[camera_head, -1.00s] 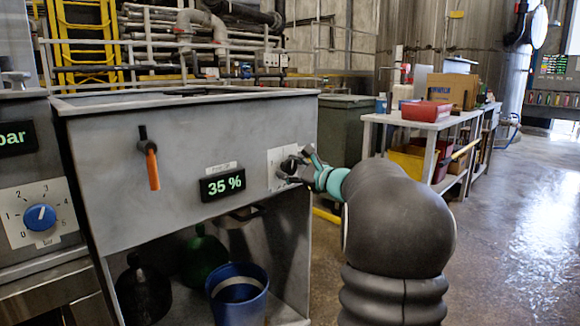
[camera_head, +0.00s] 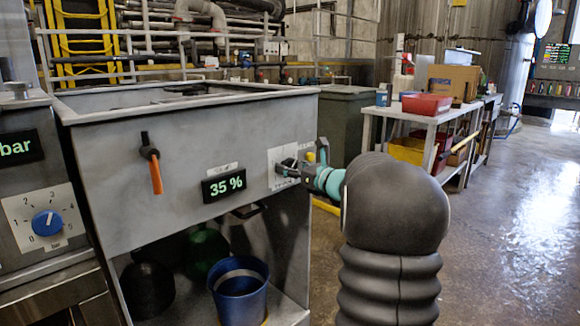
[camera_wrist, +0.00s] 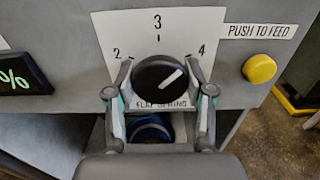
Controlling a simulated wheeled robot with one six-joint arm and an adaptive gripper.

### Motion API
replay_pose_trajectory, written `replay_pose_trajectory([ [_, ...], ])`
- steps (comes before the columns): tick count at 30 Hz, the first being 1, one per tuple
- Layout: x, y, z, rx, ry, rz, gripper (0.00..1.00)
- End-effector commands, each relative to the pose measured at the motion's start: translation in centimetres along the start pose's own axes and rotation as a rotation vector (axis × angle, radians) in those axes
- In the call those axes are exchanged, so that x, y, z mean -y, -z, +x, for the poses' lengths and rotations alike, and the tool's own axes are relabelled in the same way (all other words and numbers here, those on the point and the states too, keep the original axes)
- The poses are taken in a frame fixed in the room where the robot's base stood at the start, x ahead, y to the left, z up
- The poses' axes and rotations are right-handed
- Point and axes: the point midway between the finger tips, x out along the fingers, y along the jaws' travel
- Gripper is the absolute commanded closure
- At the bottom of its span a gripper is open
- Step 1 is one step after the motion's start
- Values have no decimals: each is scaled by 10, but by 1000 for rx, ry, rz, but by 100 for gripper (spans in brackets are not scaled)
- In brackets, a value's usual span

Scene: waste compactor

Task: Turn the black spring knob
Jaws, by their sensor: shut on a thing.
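The black spring knob (camera_wrist: 152,84) is round, with a white pointer line aimed up and right, between the 3 and the 4 on its white dial plate (camera_wrist: 130,32). The plate also shows in the head view (camera_head: 276,157), on the right of the grey machine front. My gripper (camera_wrist: 159,74) is shut on the knob, one finger on its left side and one on its right. In the head view my gripper (camera_head: 290,170) reaches the plate from the right and covers much of the knob. The label below the knob is partly hidden by the fingers.
A yellow push button (camera_wrist: 259,68) sits right of the dial. A 35 % display (camera_head: 223,185) and an orange-handled lever (camera_head: 155,172) are to the left. A blue bucket (camera_head: 240,288) stands below. A white table (camera_head: 440,120) with boxes stands at the right.

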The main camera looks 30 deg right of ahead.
Motion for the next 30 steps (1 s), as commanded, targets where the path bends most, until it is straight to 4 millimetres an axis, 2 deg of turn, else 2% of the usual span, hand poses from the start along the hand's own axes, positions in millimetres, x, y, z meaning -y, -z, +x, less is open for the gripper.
replay_pose_trajectory([
  [12, 0, -1, 0, 2, 1, 5, 82],
  [13, 0, -1, 0, 2, 1, 5, 40],
  [15, 0, -1, 0, 2, 1, 5, 22],
  [25, 0, 0, -1, 1, 1, 5, 22],
  [30, 1, 0, -15, 0, 3, 6, 22],
])
